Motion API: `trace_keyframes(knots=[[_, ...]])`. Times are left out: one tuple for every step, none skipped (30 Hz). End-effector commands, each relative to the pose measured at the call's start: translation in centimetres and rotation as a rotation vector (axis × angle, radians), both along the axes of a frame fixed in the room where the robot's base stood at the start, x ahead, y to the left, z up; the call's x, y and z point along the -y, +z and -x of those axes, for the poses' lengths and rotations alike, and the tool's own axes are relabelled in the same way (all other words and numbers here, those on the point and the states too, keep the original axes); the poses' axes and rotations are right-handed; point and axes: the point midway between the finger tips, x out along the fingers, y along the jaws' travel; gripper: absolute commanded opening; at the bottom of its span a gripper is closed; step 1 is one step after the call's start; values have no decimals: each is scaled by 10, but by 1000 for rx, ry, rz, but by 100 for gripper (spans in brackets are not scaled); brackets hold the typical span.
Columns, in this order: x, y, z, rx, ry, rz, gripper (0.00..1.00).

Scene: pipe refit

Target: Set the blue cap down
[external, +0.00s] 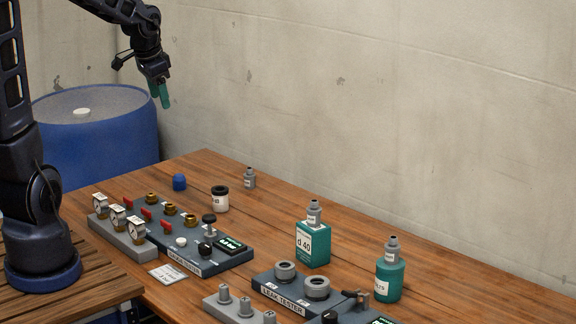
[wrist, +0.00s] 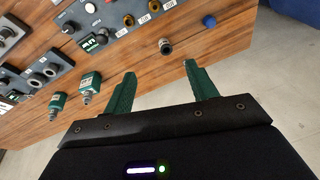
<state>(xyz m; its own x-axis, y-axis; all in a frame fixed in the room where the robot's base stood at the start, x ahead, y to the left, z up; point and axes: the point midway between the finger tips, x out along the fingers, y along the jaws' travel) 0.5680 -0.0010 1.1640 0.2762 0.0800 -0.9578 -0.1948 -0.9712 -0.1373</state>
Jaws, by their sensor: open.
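The blue cap (external: 179,182) stands on the wooden table near its far left edge, behind the gauge panel. It also shows as a small blue piece in the wrist view (wrist: 210,21), beyond the fingers. My gripper (external: 160,94) is high in the air near the blue barrel, well above the cap and apart from it. In the wrist view its two green fingers (wrist: 158,90) are spread, with nothing between them.
A jar with a black lid (external: 220,198) and a grey fitting (external: 249,178) stand near the cap. The gauge panel (external: 205,262) and leak tester (external: 270,292) lie nearer, with green bottles (external: 313,245) (external: 389,280) to the right. A blue barrel (external: 110,135) stands behind the table.

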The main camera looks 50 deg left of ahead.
Motion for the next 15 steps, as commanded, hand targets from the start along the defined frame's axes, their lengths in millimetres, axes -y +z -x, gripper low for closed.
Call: trace_keyframes(knots=[[10, 9, 12, 12, 8, -1, 57], [15, 14, 19, 17, 14, -1, 57], [21, 19, 28, 24, 26, 2, 57], [25, 23, 35, 29, 35, 5, 57], [29, 27, 42, 34, 42, 7, 57], [34, 31, 52, 42, 53, 11, 57], [38, 34, 59, 47, 61, 15, 57], [42, 37, 67, 52, 69, 18, 57], [46, 42, 76, 61, 79, 25, 57], [49, 44, 84, 66, 86, 30, 57], [53, 46, 91, 71, 94, 36, 57], [57, 49, 101, 79, 103, 43, 57], [59, 52, 109, 85, 111, 50, 57], [62, 54, 116, 89, 119, 59, 57], [65, 55, 126, 96, 127, 68, 57]])
